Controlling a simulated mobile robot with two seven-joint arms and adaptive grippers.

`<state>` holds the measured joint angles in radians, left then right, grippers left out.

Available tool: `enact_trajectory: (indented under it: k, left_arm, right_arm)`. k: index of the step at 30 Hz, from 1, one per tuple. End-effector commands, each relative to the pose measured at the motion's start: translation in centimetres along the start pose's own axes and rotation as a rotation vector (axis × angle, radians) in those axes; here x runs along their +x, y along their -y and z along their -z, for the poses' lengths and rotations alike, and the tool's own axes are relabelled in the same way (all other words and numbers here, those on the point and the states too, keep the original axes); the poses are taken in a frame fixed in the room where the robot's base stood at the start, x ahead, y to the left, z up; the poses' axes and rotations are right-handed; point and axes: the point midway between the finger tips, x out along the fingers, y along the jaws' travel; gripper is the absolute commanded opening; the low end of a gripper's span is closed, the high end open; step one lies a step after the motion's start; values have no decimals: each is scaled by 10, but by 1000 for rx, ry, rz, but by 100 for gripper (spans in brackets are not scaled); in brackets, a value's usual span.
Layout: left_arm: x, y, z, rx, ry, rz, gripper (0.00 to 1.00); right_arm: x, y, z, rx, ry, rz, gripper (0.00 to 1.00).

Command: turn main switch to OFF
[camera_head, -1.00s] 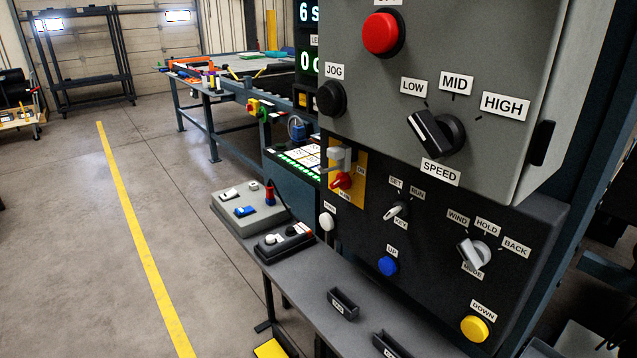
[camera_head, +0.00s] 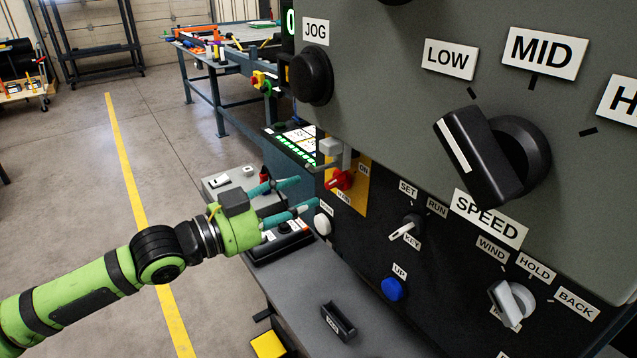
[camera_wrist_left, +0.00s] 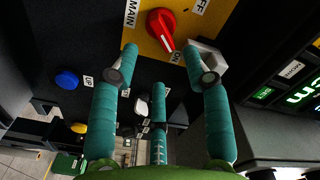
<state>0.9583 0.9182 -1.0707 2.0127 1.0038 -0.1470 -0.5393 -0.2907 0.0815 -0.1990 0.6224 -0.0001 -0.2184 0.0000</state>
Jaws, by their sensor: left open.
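The main switch is a red rotary knob (camera_head: 339,180) on a yellow plate (camera_head: 361,190), low on the left part of the dark panel. In the left wrist view the red knob (camera_wrist_left: 161,28) is at the top, between labels MAIN, OFF and ON, and its pointer end lies toward ON. A grey bracket (camera_head: 333,150) sits beside the knob. My left gripper (camera_head: 306,192) is open and empty, its teal fingers reaching toward the switch from the left. In the left wrist view the fingertips (camera_wrist_left: 162,78) are spread just short of the knob, apart from it. My right gripper is not in view.
A white button (camera_head: 322,224), a key switch (camera_head: 406,229) and a blue UP button (camera_head: 393,289) are near the switch. The large black SPEED knob (camera_head: 490,155) juts out at the right. A grey shelf (camera_head: 305,285) runs below. Open floor lies left.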

Motion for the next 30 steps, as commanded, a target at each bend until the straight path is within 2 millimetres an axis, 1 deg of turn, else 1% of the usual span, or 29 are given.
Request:
enact_trajectory:
  k: [1, 3, 6, 9, 13, 18, 22, 23, 24, 26, 27, 30]
  left_arm:
    - [8, 2, 3, -4, -3, -1, 48]
    - [19, 2, 4, -6, -3, 0, 48]
    - [33, 2, 3, -4, -2, 0, 48]
    - [45, 2, 2, -4, -1, 1, 48]
    - [55, 2, 1, -2, 0, 1, 48]
    - [58, 0, 0, -2, 1, 1, 48]
    - [58, 0, 0, -2, 1, 1, 48]
    - [58, 0, 0, -2, 1, 1, 44]
    - [58, 0, 0, -2, 0, 1, 28]
    - [58, 0, 0, -2, 0, 1, 4]
    - [58, 0, 0, -2, 0, 1, 0]
    - [58, 0, 0, -2, 0, 1, 0]
  right_arm:
    - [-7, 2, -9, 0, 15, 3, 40]
    - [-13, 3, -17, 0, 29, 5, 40]
    - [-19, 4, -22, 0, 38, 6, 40]
    - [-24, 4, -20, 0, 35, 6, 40]
    - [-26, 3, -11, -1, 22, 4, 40]
    - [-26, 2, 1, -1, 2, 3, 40]
    - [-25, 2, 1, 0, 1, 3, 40]
    - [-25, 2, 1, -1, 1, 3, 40]
    - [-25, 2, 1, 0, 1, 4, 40]
    - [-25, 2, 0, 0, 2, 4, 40]
    - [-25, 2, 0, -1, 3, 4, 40]
    - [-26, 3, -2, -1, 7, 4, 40]
